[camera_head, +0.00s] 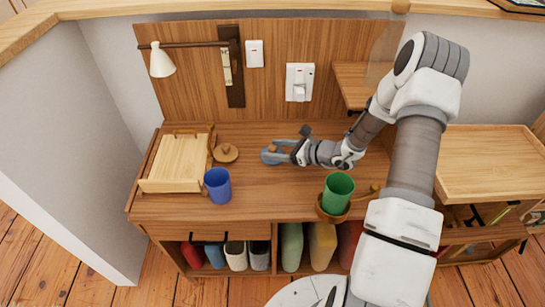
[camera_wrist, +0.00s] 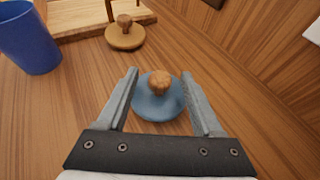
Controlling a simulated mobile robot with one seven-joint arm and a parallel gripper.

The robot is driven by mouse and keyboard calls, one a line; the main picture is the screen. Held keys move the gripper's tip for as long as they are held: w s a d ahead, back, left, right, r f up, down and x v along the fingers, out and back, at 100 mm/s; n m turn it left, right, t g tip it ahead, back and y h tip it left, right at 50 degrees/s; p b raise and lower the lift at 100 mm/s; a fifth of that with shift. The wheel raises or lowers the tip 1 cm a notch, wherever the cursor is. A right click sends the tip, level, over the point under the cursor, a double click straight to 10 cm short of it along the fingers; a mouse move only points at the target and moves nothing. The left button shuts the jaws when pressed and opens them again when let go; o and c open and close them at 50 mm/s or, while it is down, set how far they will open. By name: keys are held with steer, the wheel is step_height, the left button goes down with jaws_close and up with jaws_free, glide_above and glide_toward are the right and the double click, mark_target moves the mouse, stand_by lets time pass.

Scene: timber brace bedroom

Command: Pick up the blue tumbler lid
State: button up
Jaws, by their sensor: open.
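The blue tumbler lid (camera_head: 269,156) lies flat on the wooden desktop, right of the wooden lid. In the wrist view it is a blue disc (camera_wrist: 152,108) with a round wooden knob (camera_wrist: 160,83) on top. My gripper (camera_head: 288,150) is open at the lid. In the wrist view the two fingers of my gripper (camera_wrist: 170,85) stand on either side of the knob, with gaps on both sides. The fingers overlap the lid's left and right edges in that view; I cannot tell whether they touch it.
A blue cup (camera_head: 217,185) and wooden lid (camera_head: 226,153) stand left, beside a wooden tray (camera_head: 170,180). A green cup (camera_head: 338,192) stands at the front right in a wooden holder. The back panel carries a lamp (camera_head: 161,60) and switches. Desktop between the cups is clear.

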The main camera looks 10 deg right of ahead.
steer(key=shift+w+a+f, duration=0.2)
steer(key=shift+w+a, duration=0.15)
steer(key=shift+a, duration=0.05)
jaws_close()
steer(key=shift+r, duration=0.1)
